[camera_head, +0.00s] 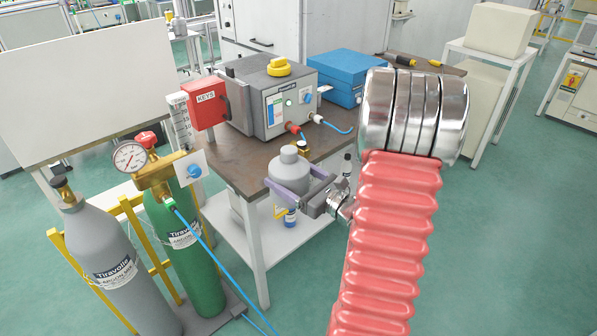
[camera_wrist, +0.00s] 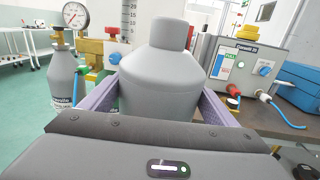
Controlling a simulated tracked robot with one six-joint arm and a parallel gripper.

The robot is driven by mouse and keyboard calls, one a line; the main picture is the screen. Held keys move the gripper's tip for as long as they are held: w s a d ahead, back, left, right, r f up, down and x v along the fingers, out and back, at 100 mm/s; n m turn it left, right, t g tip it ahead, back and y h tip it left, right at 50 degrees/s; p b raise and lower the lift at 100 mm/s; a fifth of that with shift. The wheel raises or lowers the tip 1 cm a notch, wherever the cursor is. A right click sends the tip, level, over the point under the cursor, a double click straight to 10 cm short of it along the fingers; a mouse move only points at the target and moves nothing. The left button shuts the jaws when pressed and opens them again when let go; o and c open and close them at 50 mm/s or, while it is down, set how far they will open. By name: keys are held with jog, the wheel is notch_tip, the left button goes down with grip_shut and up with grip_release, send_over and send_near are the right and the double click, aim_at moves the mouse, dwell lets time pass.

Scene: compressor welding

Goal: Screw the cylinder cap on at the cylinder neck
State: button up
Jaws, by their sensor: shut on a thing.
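The grey cylinder cap (camera_head: 289,168), domed with a narrower top, is held upright between the two lavender fingers of my gripper (camera_head: 297,182), in front of the workbench edge in the head view. In the wrist view the cap (camera_wrist: 160,80) fills the middle, with a gripper finger on each side. The grey cylinder (camera_head: 103,262) stands at the lower left of the head view, well apart from the cap. Its neck (camera_head: 68,197) carries a brass valve with a dark top. It also shows at the left of the wrist view (camera_wrist: 62,82).
A green cylinder (camera_head: 185,250) with a gauge (camera_head: 130,157) and blue hose stands between the grey cylinder and my gripper. The workbench (camera_head: 225,160) holds a red key box (camera_head: 206,101), a welding unit (camera_head: 270,95) and a blue case (camera_head: 345,75). A white board (camera_head: 85,90) stands behind the cylinders.

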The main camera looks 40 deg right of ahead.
jog(key=w+a+f+n+y, duration=0.1)
jog(key=w+a+f+y, duration=0.1)
jog(key=a+f, duration=0.3)
jog(key=w+a+f+n+g+y, duration=0.1)
jog(key=a+f, duration=0.4)
jog(key=a, duration=0.9)
jog(key=w+a+f+n+g+y, duration=0.1)
jog(key=w+a+f+n+y, duration=0.1)
jog(key=a+f, duration=0.3)
jog(key=w+a+y, duration=0.1)
jog(key=a, duration=0.3)
jog(key=shift+a+f, duration=0.2)
jog(key=shift+f, duration=0.15)
